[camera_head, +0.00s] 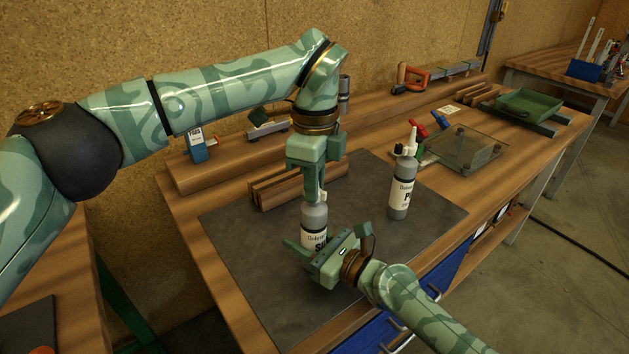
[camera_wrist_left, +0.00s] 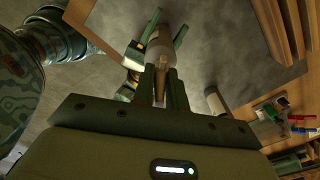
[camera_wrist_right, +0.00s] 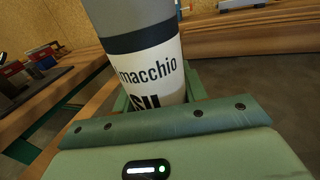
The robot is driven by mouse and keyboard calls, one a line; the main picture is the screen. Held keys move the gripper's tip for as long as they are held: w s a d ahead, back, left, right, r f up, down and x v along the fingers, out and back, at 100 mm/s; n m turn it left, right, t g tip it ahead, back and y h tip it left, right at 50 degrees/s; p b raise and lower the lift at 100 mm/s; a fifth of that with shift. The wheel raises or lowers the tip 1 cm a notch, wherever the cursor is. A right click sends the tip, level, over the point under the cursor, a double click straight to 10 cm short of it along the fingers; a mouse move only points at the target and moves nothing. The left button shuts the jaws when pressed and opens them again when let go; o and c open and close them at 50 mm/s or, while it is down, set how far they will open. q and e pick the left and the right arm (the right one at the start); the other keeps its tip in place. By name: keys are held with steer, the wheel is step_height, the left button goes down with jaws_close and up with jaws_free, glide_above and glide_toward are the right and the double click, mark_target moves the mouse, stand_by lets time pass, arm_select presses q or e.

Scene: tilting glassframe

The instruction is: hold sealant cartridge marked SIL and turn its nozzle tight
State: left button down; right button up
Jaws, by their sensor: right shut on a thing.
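The grey sealant cartridge marked SIL (camera_head: 314,218) stands upright on the dark mat. Its white label fills the right wrist view (camera_wrist_right: 145,60). My right gripper (camera_head: 318,240) is shut around the cartridge's body from the front. My left gripper (camera_head: 314,194) points down from above at the cartridge's top. In the left wrist view its two fingers (camera_wrist_left: 164,88) lie either side of the pale nozzle (camera_wrist_left: 160,84), very close to it. I cannot tell whether they press on it. The fingers hide most of the nozzle in the head view.
A second grey cartridge (camera_head: 402,190), its label starting with P, stands right on the mat (camera_head: 270,290). Wooden strips (camera_head: 285,187) lie behind. A glass plate (camera_head: 463,149), red and blue clamps and a green tray (camera_head: 530,104) are further right. The mat's front left is clear.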

arm_select(q)
steer(key=m, duration=0.5)
steer(key=shift+w+m, duration=0.1)
steer(key=shift+m, duration=0.3)
steer(key=c, duration=1.4)
jaws_free()
step_height(320, 180, up, 12)
steer(key=shift+w+r, duration=0.1)
arm_select(e)
steer(key=o, duration=1.3)
